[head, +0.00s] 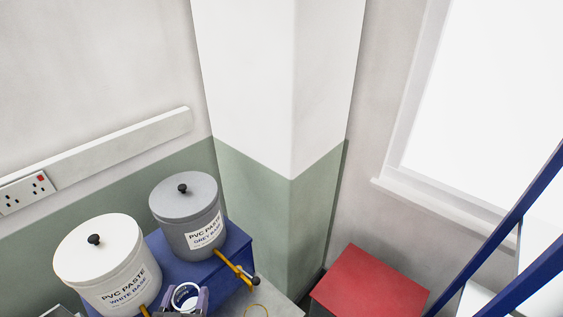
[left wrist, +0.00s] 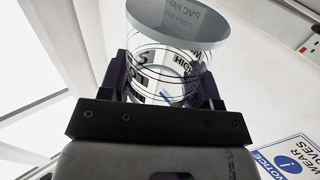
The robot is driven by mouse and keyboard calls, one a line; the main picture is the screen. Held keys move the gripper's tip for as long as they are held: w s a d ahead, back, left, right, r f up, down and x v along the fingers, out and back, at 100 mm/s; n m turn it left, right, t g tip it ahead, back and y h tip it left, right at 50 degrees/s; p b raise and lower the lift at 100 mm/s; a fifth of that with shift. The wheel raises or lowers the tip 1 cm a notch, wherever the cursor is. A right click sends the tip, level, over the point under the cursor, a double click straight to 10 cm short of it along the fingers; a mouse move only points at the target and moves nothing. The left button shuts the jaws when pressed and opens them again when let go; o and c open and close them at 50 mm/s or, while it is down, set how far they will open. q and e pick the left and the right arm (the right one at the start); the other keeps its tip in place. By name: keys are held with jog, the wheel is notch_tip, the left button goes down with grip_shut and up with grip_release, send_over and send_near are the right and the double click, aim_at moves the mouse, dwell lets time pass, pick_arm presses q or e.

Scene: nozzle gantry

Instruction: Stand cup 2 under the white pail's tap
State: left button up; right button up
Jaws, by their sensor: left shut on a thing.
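The white pail (head: 103,268) with a black lid knob and a "PVC PASTE WHITE BASE" label stands at the lower left of the head view. Its yellow tap (head: 145,311) shows only partly at the bottom edge. My left gripper (head: 188,304) is shut on a cup (head: 186,294), right of this tap and in front of the blue stand. In the left wrist view the gripper (left wrist: 163,92) holds the clear cup (left wrist: 165,70) between its dark fingers. The cup has rings and black lettering; I cannot surely read its number. My right gripper is not in view.
A grey pail (head: 188,215) stands right of the white one on a blue stand (head: 236,243), its yellow tap (head: 234,267) sticking out to the right. A red-topped box (head: 370,283) and blue rails (head: 500,235) are at the right. A notice sign (left wrist: 287,158) shows in the left wrist view.

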aim_at(192, 300)
pick_arm(q)
notch_tip(192, 300, up, 12)
jog(key=w+p, duration=0.2)
jog(key=p, duration=0.3)
jog(key=shift+a+r+p, duration=0.2)
jog(key=shift+a+p, duration=0.2)
jog(key=s+d+f+b, duration=0.1)
jog(key=s+f+b, duration=0.5)
jog(key=f+b, duration=0.7)
jog(key=s+d+f+b, duration=0.2)
jog(key=s+f+b, duration=0.5)
jog(key=f, duration=2)
jog(key=s+d+f+h+b, duration=0.1)
jog(key=s+f+b, duration=0.5)
jog(key=f+b, duration=1.3)
jog(key=shift+s+d+f+m, duration=0.3)
jog(key=shift+d+f, duration=0.35)
